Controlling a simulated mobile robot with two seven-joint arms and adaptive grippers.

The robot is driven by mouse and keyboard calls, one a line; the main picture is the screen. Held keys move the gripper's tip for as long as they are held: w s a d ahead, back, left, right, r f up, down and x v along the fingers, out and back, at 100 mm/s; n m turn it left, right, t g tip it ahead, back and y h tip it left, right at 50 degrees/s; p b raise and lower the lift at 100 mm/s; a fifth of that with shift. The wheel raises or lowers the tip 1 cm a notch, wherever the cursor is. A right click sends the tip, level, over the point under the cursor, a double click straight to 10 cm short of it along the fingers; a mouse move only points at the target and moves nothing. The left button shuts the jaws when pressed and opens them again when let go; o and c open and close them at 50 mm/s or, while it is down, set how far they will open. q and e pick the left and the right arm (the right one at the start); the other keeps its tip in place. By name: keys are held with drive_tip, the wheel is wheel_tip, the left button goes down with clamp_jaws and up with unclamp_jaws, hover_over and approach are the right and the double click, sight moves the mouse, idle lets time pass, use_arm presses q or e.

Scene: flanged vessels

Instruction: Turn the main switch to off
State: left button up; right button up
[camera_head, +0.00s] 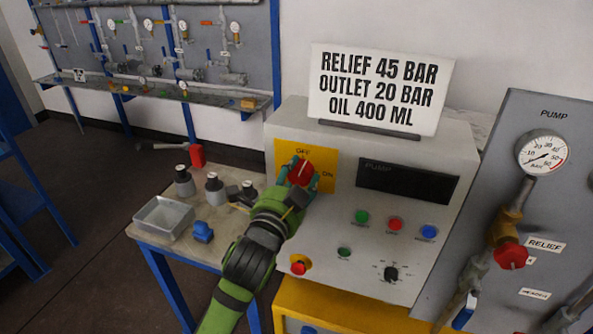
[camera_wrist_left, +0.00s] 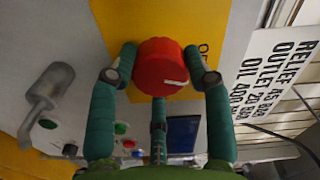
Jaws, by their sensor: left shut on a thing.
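The main switch (camera_head: 302,171) is a red round knob with a white mark on a yellow plate (camera_head: 323,161) at the upper left of the grey control box. OFF is printed above the knob and ON to its right. In the head view the mark points roughly upward, on the OFF side. My left gripper (camera_head: 299,178) is shut on the knob. The left wrist view shows the green fingers on both sides of the red switch (camera_wrist_left: 160,67), with another finger below. That view also shows the white mark pointing right. My right gripper is not in view.
A red mushroom button (camera_head: 299,265), green, red and blue buttons and a black selector (camera_head: 391,272) sit lower on the box. A white sign (camera_head: 378,88) stands on top. A side table with a metal tray (camera_head: 163,217) and bottles is left. A pump panel (camera_head: 562,190) is right.

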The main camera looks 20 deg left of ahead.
use_arm(q)
drive_tip(key=n+p, duration=0.1)
drive_tip(key=n, duration=0.2)
drive_tip(key=shift+d, duration=0.15)
drive_tip(key=shift+n, duration=0.4)
drive_tip(key=shift+r, duration=0.15)
drive_tip(key=o, duration=1.2)
drive_tip(key=shift+c, duration=0.2)
drive_tip(key=shift+w+d, duration=0.1)
drive_tip(key=shift+s, duration=0.2)
drive_tip(key=s, duration=0.7)
